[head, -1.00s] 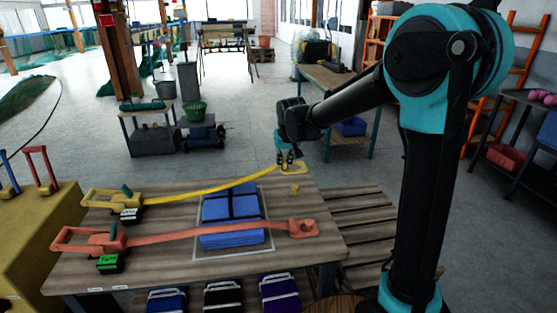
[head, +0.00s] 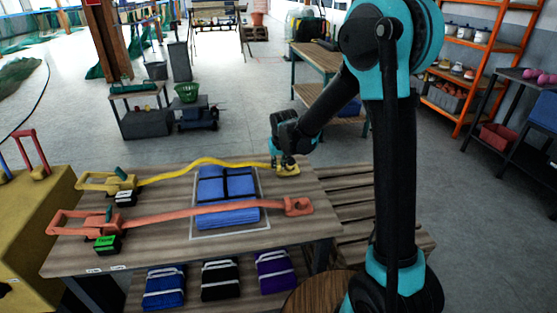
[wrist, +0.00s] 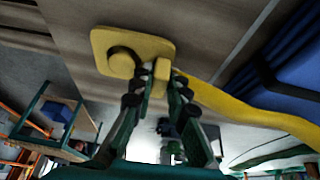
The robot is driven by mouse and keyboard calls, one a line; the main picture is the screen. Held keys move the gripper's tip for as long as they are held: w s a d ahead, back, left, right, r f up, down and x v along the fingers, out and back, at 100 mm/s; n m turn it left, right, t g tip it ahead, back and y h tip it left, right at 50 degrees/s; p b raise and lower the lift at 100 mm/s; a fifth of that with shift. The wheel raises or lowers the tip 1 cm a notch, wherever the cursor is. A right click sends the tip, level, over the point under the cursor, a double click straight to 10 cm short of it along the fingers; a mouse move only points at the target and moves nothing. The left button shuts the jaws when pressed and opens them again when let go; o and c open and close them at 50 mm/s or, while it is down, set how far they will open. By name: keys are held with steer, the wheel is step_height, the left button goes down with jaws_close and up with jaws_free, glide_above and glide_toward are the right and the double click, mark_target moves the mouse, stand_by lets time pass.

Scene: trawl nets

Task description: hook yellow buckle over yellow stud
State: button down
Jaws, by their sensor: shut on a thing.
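The yellow buckle (head: 288,171) is a flat plate at the right end of a yellow strap (head: 205,163), near the table's far right edge. My gripper (head: 285,160) comes down on it from above. In the wrist view my gripper (wrist: 160,84) is shut on the buckle's raised tab (wrist: 161,74). The buckle plate (wrist: 147,47) lies beyond the fingers there. A round yellow stud (wrist: 122,64) shows at the plate's opening, beside the tab. I cannot tell how far down the plate sits around it. The strap runs slack to a yellow ratchet (head: 105,182) at left.
An orange strap (head: 190,211) crosses a folded blue stack (head: 228,187) to an orange buckle (head: 298,206) in front. A slatted pallet (head: 345,200) lies right of the table (head: 150,235). A yellow crate (head: 30,215) stands left. Packs lie on the shelf below.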

steer(key=shift+f, duration=0.3)
steer(key=c, duration=1.4)
jaws_free()
steer(key=shift+r, duration=0.15)
steer(key=v, duration=1.2)
steer(key=s+d+f+m, duration=0.1)
steer(key=s+d+f, duration=0.2)
steer(key=s+d, duration=0.4)
steer(key=s+d+f+m, duration=0.1)
steer(key=s+d+f, duration=0.3)
steer(key=s+d, duration=0.4)
steer(key=s+d+f+m+h, duration=0.1)
steer(key=s+d+f, duration=0.2)
steer(key=s+d, duration=0.4)
steer(key=shift+s+d+f, duration=0.15)
steer(key=shift+d, duration=0.5)
steer(key=shift+s+d+f, duration=0.15)
steer(key=shift+d, duration=0.5)
steer(key=shift+s+d+f, duration=0.1)
steer(key=shift+s+f, duration=0.05)
steer(key=shift+s, duration=0.1)
steer(key=shift+c, duration=0.5)
